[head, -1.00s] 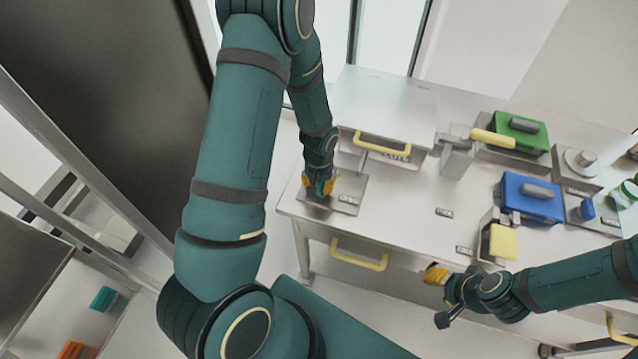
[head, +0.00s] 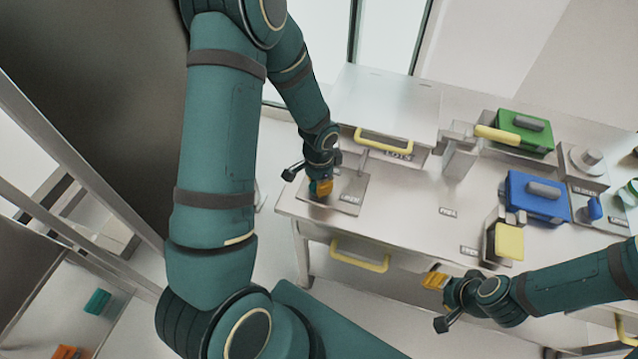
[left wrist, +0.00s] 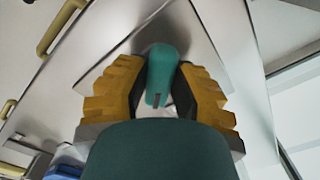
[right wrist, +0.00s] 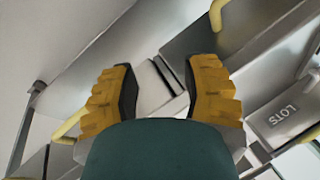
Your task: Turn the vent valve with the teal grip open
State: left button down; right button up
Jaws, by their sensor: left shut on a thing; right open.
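The teal grip (left wrist: 161,72) of the vent valve shows in the left wrist view between the two yellow-orange fingers of my left gripper (left wrist: 158,90), which is shut on it. In the head view my left gripper (head: 321,188) is low over a labelled metal plate (head: 349,199) at the left front of the bench; the fingers and wrist hide most of the valve there. My right gripper (head: 434,281) is open and empty in front of the bench's front edge. Its spread fingers also show in the right wrist view (right wrist: 160,92).
A metal box with a yellow handle (head: 384,141) stands just behind the plate. A yellow drawer handle (head: 360,256) juts from the bench front. Green (head: 525,134) and blue (head: 537,198) blocks and a yellow-faced piece (head: 508,241) are at the right.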

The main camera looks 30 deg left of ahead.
pick_arm(q)
jog(key=m, duration=0.4)
jog(key=shift+s+m, duration=0.1)
jog(key=shift+m, duration=2.1)
jog(key=shift+f, duration=0.1)
jog(key=c, duration=0.8)
grip_release()
notch_tip(320, 180, up, 12)
jog(key=shift+r, duration=0.1)
